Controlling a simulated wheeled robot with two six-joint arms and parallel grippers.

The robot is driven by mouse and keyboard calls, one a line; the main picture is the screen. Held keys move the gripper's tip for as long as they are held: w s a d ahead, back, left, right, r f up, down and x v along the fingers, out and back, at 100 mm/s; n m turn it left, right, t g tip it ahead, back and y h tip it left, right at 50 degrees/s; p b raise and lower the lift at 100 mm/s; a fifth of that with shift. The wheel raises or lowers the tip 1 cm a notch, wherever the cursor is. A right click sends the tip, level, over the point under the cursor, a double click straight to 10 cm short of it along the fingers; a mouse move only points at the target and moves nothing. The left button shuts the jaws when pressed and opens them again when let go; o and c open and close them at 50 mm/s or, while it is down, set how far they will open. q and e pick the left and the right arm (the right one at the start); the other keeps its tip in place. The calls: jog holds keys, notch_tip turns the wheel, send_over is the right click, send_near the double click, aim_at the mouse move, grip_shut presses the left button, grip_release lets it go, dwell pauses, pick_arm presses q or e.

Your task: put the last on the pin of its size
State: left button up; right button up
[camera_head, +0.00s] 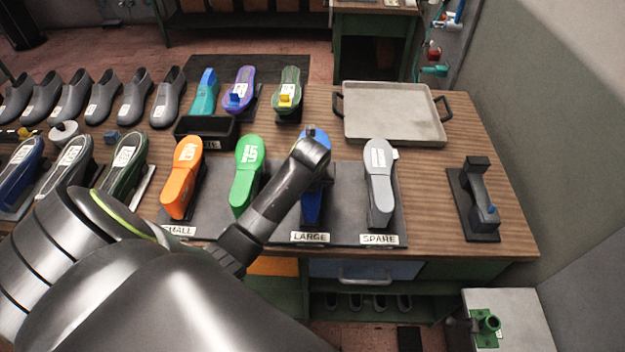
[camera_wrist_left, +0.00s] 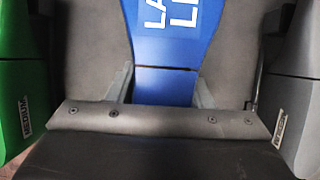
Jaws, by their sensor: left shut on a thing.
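The blue last (camera_head: 312,204) stands at the place labelled LARGE on the dark board (camera_head: 277,222). My left gripper (camera_head: 312,150) is over its far, upper part, and the arm hides much of it. In the left wrist view the blue last (camera_wrist_left: 173,45) shows white lettering beginning "LA" and "L", cut off at the top. The left gripper is shut on it. Its lower end is hidden, so I cannot tell whether it sits on a pin. The orange last (camera_head: 183,178), green last (camera_head: 246,176) and grey last (camera_head: 379,182) stand on the same board. My right gripper is not in view.
A grey tray (camera_head: 393,128) lies at the back right. A black stand (camera_head: 478,205) is at the right end of the table. Several dark shoes (camera_head: 102,98), more lasts and a black bin (camera_head: 205,132) fill the left and back. Bare wood lies right of the board.

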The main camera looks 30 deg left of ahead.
pick_arm(q)
jog(key=shift+f, duration=0.5)
dwell(0.3)
jog(key=o, duration=1)
jog(key=shift+o, duration=1.3)
jog(key=shift+f, duration=0.1)
jog(key=shift+f, duration=0.1)
